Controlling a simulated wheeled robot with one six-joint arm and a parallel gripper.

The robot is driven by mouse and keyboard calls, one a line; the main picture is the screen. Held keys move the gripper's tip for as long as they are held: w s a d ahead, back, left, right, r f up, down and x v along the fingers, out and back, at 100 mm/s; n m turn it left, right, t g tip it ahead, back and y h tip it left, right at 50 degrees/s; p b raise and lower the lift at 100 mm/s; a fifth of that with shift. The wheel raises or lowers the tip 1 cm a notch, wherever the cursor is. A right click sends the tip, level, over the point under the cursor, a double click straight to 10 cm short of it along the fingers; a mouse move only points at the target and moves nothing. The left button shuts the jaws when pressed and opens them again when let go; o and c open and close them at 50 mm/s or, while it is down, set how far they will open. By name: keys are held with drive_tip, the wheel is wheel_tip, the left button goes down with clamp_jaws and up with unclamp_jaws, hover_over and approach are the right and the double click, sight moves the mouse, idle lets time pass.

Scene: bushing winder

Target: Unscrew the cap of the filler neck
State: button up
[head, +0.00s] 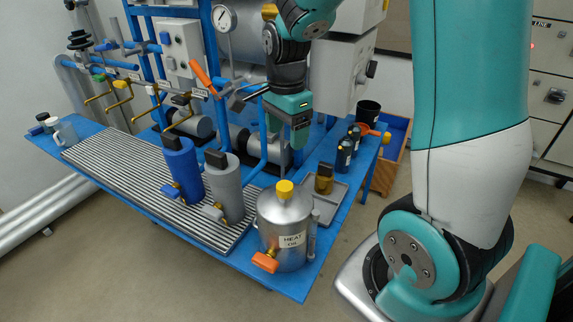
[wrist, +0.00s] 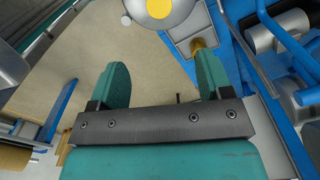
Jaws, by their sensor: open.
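A yellow cap (head: 285,189) sits on top of a silver can (head: 285,225) labelled HEAT OIL at the front of the blue bench. The can has an orange-handled tap (head: 266,262) low on its front. In the wrist view, the cap (wrist: 160,8) and part of the can's top (wrist: 184,10) show at the upper edge, beyond the fingertips. My gripper (head: 299,140) is above the bench, behind and higher than the cap and apart from it. Its two teal fingers (wrist: 162,75) are spread with nothing between them. The neck under the cap is hidden.
A small amber jar (head: 324,180) stands in a grey tray beside the can. Dark bottles (head: 344,155) stand behind it. Blue (head: 183,170) and grey (head: 224,185) cylinders stand on the ribbed grating left of the can. Pipes and valves line the back.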

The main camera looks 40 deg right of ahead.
sight(285, 184)
wheel_tip(285, 184, down, 15)
drive_tip(key=shift+f+b, duration=0.1)
drive_tip(key=shift+b, duration=0.2)
drive_tip(key=c, duration=1.1)
drive_tip(key=n+p, duration=0.1)
drive_tip(key=n, duration=0.3)
drive_tip(key=shift+n, duration=0.4)
drive_tip(key=n+p, duration=0.1)
drive_tip(key=n, duration=0.3)
drive_tip(key=shift+w+a, duration=0.1)
drive_tip(key=shift+w, duration=0.05)
drive_tip(key=shift+n, duration=0.3)
